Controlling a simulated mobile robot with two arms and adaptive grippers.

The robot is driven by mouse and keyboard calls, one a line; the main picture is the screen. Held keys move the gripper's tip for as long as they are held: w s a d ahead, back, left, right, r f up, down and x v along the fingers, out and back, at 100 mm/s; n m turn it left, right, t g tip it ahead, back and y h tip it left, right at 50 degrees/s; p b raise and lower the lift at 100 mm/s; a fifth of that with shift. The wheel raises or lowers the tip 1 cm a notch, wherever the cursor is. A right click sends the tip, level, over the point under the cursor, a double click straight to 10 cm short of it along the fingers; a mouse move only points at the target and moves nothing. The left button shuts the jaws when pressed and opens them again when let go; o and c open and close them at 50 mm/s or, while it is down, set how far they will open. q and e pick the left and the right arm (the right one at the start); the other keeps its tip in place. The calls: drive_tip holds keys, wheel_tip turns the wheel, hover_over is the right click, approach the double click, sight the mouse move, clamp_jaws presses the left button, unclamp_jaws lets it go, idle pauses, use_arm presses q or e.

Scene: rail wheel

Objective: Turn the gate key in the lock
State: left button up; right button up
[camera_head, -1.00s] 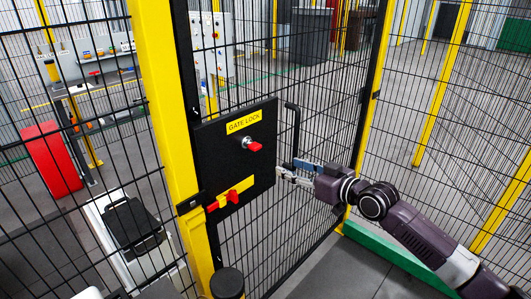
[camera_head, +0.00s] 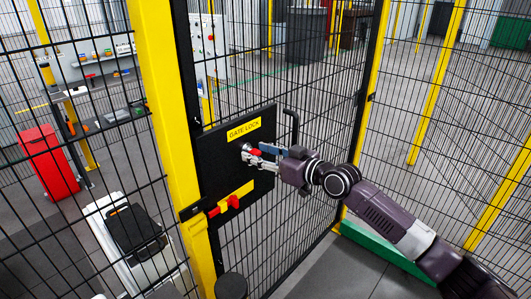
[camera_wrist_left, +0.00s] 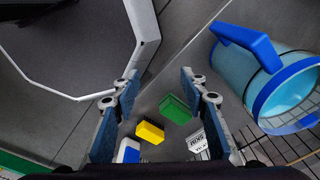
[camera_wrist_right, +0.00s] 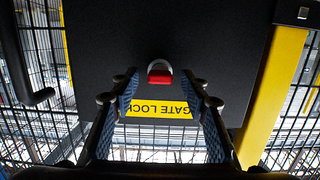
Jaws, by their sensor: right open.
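The gate key has a red grip (camera_head: 256,153) and sits in the lock on a black lock plate (camera_head: 212,150). A yellow GATE LOCK label (camera_head: 244,128) is above it. My right gripper (camera_head: 262,154) is at the key, its fingers partly covering it in the head view. In the right wrist view the red key grip (camera_wrist_right: 160,76) lies between the fingertips of the open right gripper (camera_wrist_right: 160,84), with a gap on both sides. My left gripper (camera_wrist_left: 160,74) is open and empty, seen only in its wrist view.
A red-handled bolt (camera_head: 232,202) is low on the plate. A black gate handle (camera_head: 291,125) stands right of it. Yellow post (camera_head: 165,120) and mesh surround the gate. Below the left gripper are a blue container (camera_wrist_left: 262,75), a green block (camera_wrist_left: 175,109) and a yellow block (camera_wrist_left: 150,132).

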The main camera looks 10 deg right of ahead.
clamp_jaws()
drive_tip(key=shift+w+f+m+b, duration=0.1)
drive_tip(key=shift+f+m+b, duration=0.05)
drive_tip(key=shift+m+b, duration=0.5)
drive_tip(key=shift+m, duration=0.45)
drive_tip(key=shift+d+m+y, duration=0.1)
drive_tip(key=shift+m+y, duration=0.2)
drive_tip(key=shift+m, duration=0.1)
